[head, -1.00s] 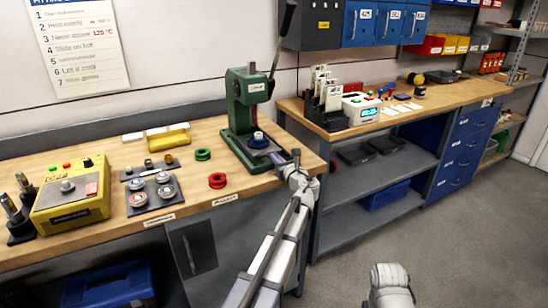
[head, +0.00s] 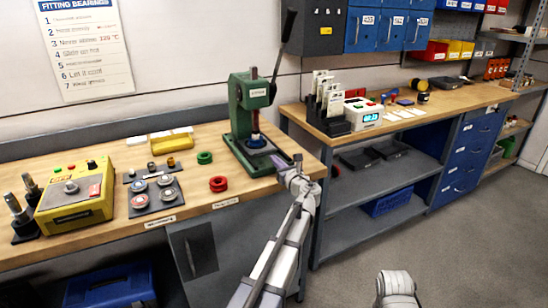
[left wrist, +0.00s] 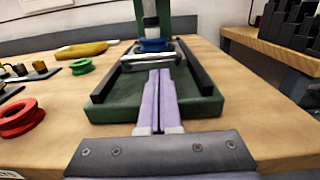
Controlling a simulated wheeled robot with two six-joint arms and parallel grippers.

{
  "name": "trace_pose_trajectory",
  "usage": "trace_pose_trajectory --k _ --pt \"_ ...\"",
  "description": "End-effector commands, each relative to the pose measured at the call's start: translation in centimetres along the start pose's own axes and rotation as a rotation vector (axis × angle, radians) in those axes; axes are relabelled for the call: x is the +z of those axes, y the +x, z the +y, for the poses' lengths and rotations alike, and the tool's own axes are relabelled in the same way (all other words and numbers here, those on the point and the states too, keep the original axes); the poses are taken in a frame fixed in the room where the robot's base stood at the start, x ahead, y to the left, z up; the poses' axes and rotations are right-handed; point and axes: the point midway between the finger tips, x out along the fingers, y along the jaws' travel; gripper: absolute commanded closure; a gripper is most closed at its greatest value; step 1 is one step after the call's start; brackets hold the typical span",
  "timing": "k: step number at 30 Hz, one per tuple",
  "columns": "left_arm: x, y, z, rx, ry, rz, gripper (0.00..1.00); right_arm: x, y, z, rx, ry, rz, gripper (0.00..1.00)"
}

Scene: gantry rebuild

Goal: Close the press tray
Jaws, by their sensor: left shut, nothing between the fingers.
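The green press (head: 240,118) stands at the right end of the near wooden bench, its lever upright. Its tray, a small grey metal plate carrying a blue ring (head: 256,141), sits between dark rails on the green base, with the ring below the ram. In the left wrist view the tray's front edge (left wrist: 150,62) lies straight ahead, the blue ring (left wrist: 155,45) behind it. My left gripper (head: 297,158) is shut and empty; its purple fingers (left wrist: 160,75) point along the base and reach the tray's front, apparently touching it. My right gripper is not in view.
A red ring (head: 218,184) and a green ring (head: 205,158) lie left of the press. A yellow box (head: 76,200) and a dark plate with bearings (head: 154,194) stand further left. A second bench (head: 440,100) is at the right, past a gap.

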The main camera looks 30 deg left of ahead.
Motion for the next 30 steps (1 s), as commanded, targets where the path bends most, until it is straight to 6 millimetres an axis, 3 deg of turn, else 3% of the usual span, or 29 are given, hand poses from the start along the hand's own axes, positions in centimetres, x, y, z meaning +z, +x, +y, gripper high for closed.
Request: trace_pose_trajectory --k 1,3,12,30 --pt "0.0 -1.7 0.1 -0.005 0.000 0.000 1.00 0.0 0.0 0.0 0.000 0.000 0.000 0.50" --pt "0.0 -3.3 0.1 -0.006 -0.001 0.001 1.00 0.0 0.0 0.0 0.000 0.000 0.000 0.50" --pt "-0.1 -8.1 0.0 -0.004 -0.002 0.002 1.00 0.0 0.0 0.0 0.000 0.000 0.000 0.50" --pt "-0.8 -10.0 0.3 0.008 -0.063 0.034 1.00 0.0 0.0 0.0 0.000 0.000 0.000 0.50"
